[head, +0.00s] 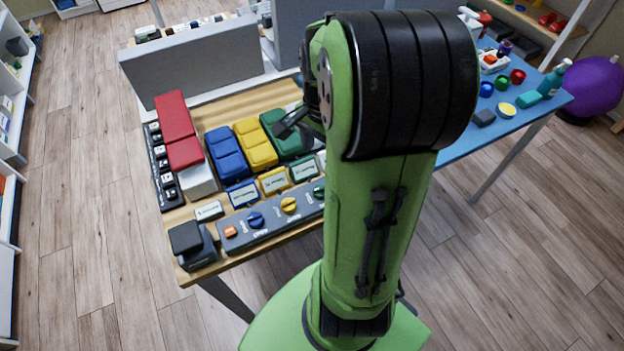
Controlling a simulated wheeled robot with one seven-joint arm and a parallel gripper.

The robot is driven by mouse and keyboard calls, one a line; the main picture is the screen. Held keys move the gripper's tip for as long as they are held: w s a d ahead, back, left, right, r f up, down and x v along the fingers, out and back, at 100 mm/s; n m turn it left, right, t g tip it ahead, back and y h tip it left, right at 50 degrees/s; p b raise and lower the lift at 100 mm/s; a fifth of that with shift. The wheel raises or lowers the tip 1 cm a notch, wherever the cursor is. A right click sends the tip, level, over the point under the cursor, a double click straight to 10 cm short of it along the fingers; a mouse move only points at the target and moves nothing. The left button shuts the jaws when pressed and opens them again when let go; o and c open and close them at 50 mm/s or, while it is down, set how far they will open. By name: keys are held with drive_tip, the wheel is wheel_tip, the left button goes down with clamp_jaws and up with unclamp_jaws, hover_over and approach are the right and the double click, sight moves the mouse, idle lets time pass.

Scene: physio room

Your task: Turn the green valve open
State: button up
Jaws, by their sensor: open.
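A grey valve panel (272,220) runs along the front edge of the wooden table. It carries a blue knob (256,219), a yellow knob (289,204) and a green knob (319,192), which is the green valve. The green valve is at the right of the visible panel, close beside my arm in the picture; its lettering and exact angle are too small to read. My gripper (290,122) is mostly hidden behind my arm. Its dark finger shows over the green cushion block (283,145), behind the valve and apart from it. It is open, with nothing seen in it.
Blue (227,152) and yellow (256,143) cushion blocks stand behind framed labels. Red blocks (175,115) and a black box (193,244) are at the left. A grey divider (195,77) stands behind. The blue table (455,155) at right holds bottles and balls.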

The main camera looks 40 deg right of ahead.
sight(320, 188)
wheel_tip(320, 188, down, 14)
drive_tip(key=b, duration=0.4)
drive_tip(key=shift+d+b, duration=0.1)
drive_tip(key=shift+b, duration=0.25)
drive_tip(key=c, duration=1.1)
drive_tip(key=shift+o, duration=0.2)
